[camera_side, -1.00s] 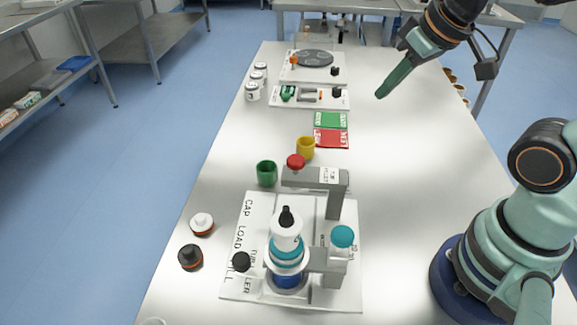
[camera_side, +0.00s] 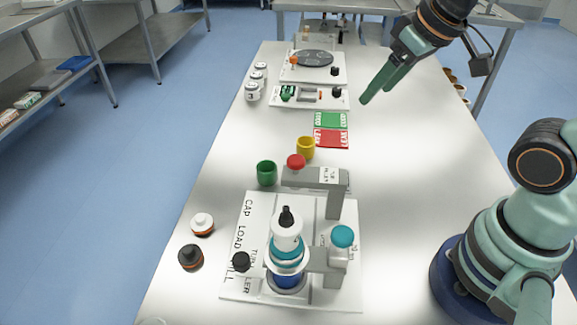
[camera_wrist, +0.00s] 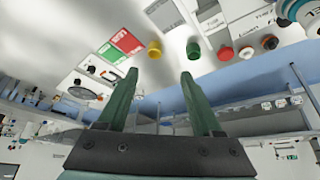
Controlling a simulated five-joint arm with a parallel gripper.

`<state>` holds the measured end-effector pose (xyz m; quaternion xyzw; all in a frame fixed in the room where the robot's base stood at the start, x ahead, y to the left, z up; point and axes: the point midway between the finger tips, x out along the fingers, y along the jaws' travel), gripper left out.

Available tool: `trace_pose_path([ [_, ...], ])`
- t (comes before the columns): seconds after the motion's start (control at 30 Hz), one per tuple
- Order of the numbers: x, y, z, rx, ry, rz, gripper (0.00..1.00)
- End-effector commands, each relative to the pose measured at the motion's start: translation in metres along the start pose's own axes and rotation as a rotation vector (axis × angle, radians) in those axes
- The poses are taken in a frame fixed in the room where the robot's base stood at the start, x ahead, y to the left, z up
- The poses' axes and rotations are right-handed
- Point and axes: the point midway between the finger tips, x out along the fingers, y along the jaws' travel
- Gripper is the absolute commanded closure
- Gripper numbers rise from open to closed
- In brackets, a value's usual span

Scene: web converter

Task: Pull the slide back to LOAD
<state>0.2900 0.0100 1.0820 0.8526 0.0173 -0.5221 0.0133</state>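The white fixture plate (camera_side: 232,214) at the front of the table has CAP, LOAD and partly hidden FILL lettering along its left side. On it stands a blue, teal and white container stack (camera_side: 288,232) with a black tip, in a grey ring holder (camera_side: 286,285). A black knob (camera_side: 241,262) sits at the holder's left, level with the FILL lettering. I cannot tell exactly which parts form the slide. My gripper (camera_side: 365,98) is far behind and above the fixture, touching nothing. In the wrist view my gripper's (camera_wrist: 158,77) green fingers are apart and empty.
Red and green cards (camera_side: 331,120) lie further back.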

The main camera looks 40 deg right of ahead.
Motion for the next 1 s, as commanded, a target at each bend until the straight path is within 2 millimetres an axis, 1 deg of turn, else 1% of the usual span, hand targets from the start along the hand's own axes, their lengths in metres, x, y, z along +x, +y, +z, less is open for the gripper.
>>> trace_pose_path([
  [0.17, 0.01, -0.047, -0.019, -0.174, -0.09, -0.065, 0.31],
  [0.2, 0.014, -0.061, -0.023, -0.223, -0.113, -0.081, 0.31],
  [0.27, 0.019, -0.083, -0.027, -0.297, -0.148, -0.103, 0.31],
  [0.3, 0.023, -0.098, -0.03, -0.346, -0.169, -0.118, 0.31],
  [0.37, 0.029, -0.121, -0.031, -0.421, -0.203, -0.138, 0.31],
  [0.4, 0.033, -0.137, -0.031, -0.471, -0.225, -0.15, 0.31],
  [0.47, 0.04, -0.161, -0.03, -0.546, -0.256, -0.168, 0.31],
  [0.5, 0.045, -0.177, -0.027, -0.596, -0.278, -0.179, 0.31],
  [0.57, 0.052, -0.202, -0.022, -0.671, -0.308, -0.194, 0.31],
  [0.6, 0.057, -0.218, -0.017, -0.72, -0.327, -0.203, 0.31],
  [0.7, 0.067, -0.254, -0.003, -0.828, -0.371, -0.221, 0.31],
  [0.83, 0.077, -0.286, 0.015, -0.928, -0.408, -0.234, 0.31],
  [0.9, 0.08, -0.296, 0.021, -0.96, -0.421, -0.238, 0.31],
  [1.0, 0.083, -0.302, 0.026, -0.983, -0.43, -0.24, 0.31],
])
